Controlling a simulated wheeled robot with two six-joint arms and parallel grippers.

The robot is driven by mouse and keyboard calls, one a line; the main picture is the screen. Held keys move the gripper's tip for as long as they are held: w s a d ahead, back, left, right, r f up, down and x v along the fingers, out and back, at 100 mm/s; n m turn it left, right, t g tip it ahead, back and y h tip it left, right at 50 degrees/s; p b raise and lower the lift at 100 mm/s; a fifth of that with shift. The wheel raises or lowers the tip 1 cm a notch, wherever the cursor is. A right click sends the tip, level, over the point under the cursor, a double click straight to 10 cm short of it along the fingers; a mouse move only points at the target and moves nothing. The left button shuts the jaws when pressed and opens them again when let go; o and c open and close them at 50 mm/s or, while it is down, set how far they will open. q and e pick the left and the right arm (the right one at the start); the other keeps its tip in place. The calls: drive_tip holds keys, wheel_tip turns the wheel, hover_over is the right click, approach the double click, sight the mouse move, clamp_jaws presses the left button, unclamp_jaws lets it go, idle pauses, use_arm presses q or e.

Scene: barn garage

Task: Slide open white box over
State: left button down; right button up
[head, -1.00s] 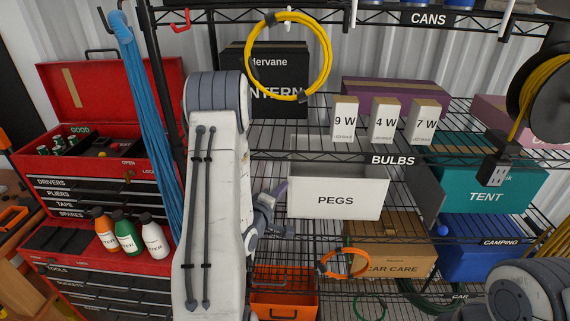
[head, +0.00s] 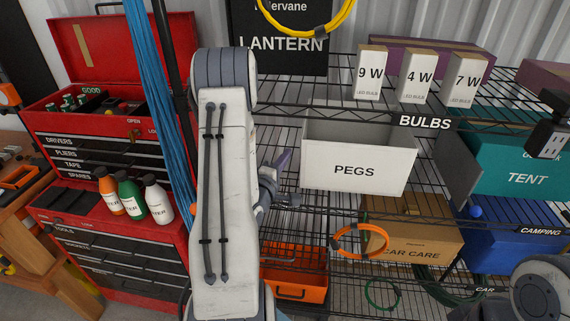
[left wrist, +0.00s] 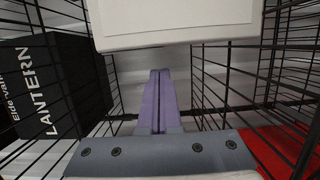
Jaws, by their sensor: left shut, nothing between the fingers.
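The open white box labelled PEGS (head: 355,172) stands on a wire shelf in the middle of the head view, below the BULBS shelf. It is open at the top and its inside looks empty where visible. My left gripper (head: 284,160) is just left of the box, mostly hidden behind my own arm. In the left wrist view its purple fingers (left wrist: 160,76) are shut together with nothing between them. The white box (left wrist: 175,28) fills the top of that view, just beyond the fingertips, with a small gap visible.
Three bulb boxes (head: 415,76) stand on the shelf above. A teal TENT box (head: 525,180) is to the right, with a grey panel between. A black LANTERN box (head: 280,60) is up left. Wire shelf bars surround my left gripper. A CAR CARE box (head: 410,230) is below.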

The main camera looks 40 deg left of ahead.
use_arm(q)
drive_tip(key=x, duration=0.8)
drive_tip(key=shift+w+a+p, duration=0.2)
drive_tip(key=shift+w+p, duration=0.05)
drive_tip(key=shift+p, duration=0.15)
use_arm(e)
drive_tip(key=shift+f, duration=0.15)
